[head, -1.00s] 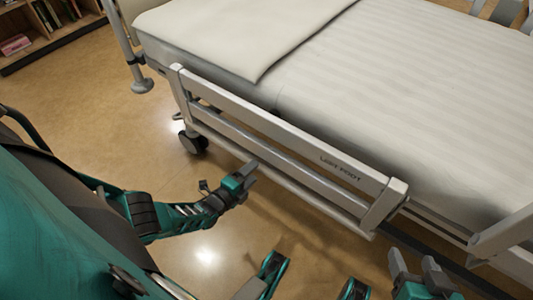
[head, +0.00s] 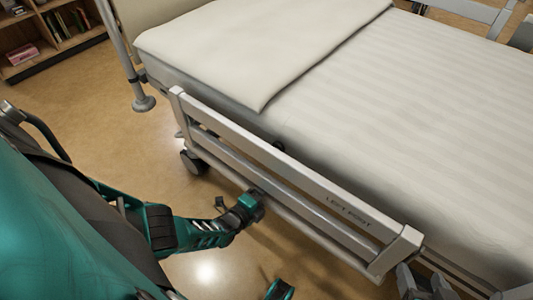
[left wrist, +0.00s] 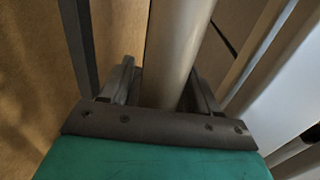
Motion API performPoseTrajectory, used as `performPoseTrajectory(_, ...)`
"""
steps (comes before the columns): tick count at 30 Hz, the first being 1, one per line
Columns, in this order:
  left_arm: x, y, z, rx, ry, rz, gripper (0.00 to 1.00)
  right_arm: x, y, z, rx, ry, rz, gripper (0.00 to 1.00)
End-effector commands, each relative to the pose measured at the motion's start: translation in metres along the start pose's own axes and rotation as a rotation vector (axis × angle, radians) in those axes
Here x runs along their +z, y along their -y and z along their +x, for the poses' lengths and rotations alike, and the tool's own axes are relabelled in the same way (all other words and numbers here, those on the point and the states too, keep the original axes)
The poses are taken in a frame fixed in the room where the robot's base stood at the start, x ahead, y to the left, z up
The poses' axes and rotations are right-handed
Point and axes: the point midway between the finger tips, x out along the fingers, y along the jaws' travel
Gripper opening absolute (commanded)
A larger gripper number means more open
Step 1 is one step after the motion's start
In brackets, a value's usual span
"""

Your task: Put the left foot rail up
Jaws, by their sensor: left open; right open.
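The left foot rail (head: 285,172) is a pale grey barred frame with lettering on its upper bar. It hangs low along the near side of the bed, with its top bar about level with the mattress edge or below. My left gripper (head: 258,203) is at its lower bar, left of the middle. In the left wrist view, a round grey bar (left wrist: 180,45) runs between the open fingers of my left gripper (left wrist: 165,78), which are not closed on it. My right gripper (head: 422,278) is open near the rail's right end; its lower part is cut off by the frame.
The bed's white mattress (head: 400,130) lies behind the rail. A bed wheel (head: 194,162) and a grey post (head: 142,102) stand at the left. A bookshelf (head: 35,50) is at the far left. The floor (head: 120,150) between is clear.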

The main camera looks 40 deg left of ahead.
Motion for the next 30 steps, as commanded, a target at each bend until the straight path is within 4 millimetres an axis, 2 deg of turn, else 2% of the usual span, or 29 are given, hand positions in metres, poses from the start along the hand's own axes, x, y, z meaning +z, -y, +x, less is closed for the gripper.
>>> performPoseTrajectory(2, 0.0000, 0.0001, 0.0001, 0.000, 0.000, 0.000, 0.61, 0.0014, 0.0004, -0.0006, -0.001, 0.003, 0.001, 0.61)
performPoseTrajectory(21, 0.0005, 0.0003, 0.0001, -0.001, 0.001, 0.000, 0.00, 0.0047, 0.0008, -0.0019, 0.000, 0.010, 0.003, 0.61)
performPoseTrajectory(30, 0.0008, 0.0008, -0.0004, 0.001, 0.001, 0.000, 0.00, 0.0030, 0.0003, -0.0022, 0.001, 0.008, 0.003, 0.61)
